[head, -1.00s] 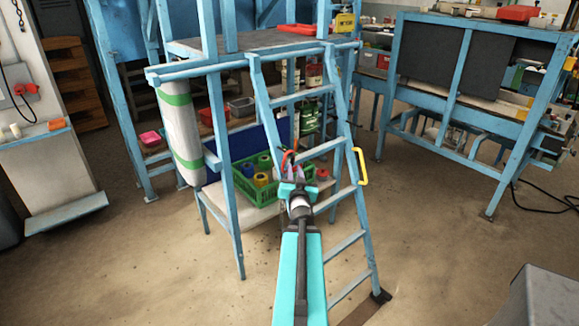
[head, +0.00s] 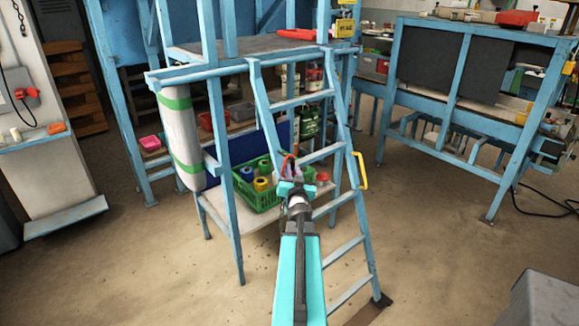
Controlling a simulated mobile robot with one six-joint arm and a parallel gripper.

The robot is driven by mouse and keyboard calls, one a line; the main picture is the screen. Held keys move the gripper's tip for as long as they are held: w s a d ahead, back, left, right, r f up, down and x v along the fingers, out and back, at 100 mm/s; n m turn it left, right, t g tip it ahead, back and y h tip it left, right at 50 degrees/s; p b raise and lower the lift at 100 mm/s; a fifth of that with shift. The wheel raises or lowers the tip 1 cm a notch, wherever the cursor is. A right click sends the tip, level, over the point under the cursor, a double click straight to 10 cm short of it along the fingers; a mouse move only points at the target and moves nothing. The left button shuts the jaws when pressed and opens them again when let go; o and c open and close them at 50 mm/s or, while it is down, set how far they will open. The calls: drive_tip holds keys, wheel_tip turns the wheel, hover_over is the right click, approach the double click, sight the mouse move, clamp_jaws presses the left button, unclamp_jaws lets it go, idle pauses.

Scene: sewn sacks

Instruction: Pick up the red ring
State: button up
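A thin red arc, which looks like the red ring (head: 286,163), shows at the tips of my gripper in the head view, in front of the green crate's right end. My gripper (head: 291,176) is at the end of my arm, in front of the ladder side of the blue frame. Its fingertips overlap the lower part of the red arc. The fingers are small and partly hidden by the gripper body, so I cannot tell whether they are open or shut on the ring.
A green crate (head: 258,200) with several coloured spools stands on a pale low shelf (head: 264,228). A red spool-like piece (head: 322,178) is right of my gripper. The blue ladder (head: 345,205) with a yellow handle (head: 362,170) stands close by. The floor in front is clear.

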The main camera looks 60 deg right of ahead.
drive_tip(key=shift+x, duration=1.4)
clamp_jaws()
